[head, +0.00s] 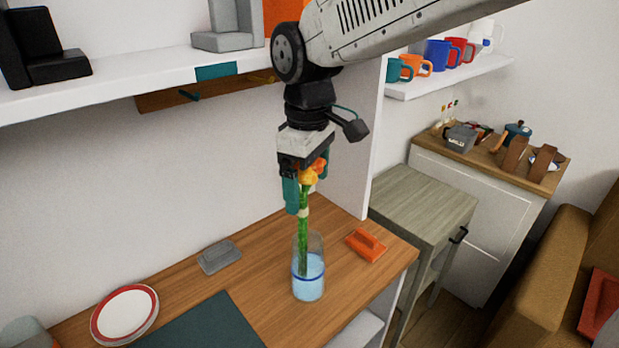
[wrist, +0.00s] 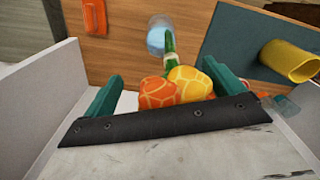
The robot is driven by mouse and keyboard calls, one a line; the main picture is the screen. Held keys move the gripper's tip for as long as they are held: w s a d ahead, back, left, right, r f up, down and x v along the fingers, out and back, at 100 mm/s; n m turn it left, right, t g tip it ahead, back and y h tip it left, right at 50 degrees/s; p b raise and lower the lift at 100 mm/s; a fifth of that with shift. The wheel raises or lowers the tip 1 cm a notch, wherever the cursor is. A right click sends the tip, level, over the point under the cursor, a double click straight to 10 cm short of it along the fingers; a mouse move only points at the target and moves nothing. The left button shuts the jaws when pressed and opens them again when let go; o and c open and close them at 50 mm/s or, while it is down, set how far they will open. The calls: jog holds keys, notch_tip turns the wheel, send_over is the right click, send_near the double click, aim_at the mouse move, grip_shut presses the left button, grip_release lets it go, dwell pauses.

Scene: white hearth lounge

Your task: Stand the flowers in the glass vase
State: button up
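The flowers (head: 313,172) have orange and yellow heads and a green stem with a pale band. They stand nearly upright, with the lower stem inside the glass vase (head: 309,285), which holds blue water and stands on the wooden desk. My gripper (head: 307,188) is above the vase, pointing down, its teal fingers spread on either side of the flower heads. In the wrist view the flower heads (wrist: 176,88) lie between the parted fingers, with a gap on the left. The vase (wrist: 158,36) shows beyond them, partly hidden by the stem.
An orange block-handled item (head: 366,244) lies right of the vase and a grey one (head: 219,257) left. A red-rimmed plate (head: 124,314) and dark teal mat (head: 205,325) are further left. A white shelf (head: 150,72) hangs behind; a white panel (head: 352,160) rises at the right.

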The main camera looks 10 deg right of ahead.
aim_at(319, 162)
notch_tip(319, 162, up, 8)
jog(key=shift+f, duration=0.1)
dwell(0.6)
dwell(0.6)
jog(key=shift+s+d+f+m, duration=0.35)
jog(key=shift+s+f+m, duration=0.15)
jog(key=shift+f, duration=0.15)
jog(key=shift+s+d+f+m, duration=0.35)
jog(key=shift+s+f+m, duration=0.1)
jog(key=shift+f, duration=0.15)
jog(key=s+d+f+m, duration=0.3)
jog(key=s+d+m, duration=0.1)
jog(key=s+d, duration=0.5)
jog(key=s+d+f+m+t, duration=0.1)
jog(key=s+d+f+m, duration=0.1)
jog(key=s+d+m, duration=0.3)
jog(key=shift+s+d+f, duration=0.4)
jog(key=shift+s+d, duration=1.45)
jog(key=shift+d, duration=0.9)
jog(key=shift+m, duration=0.25)
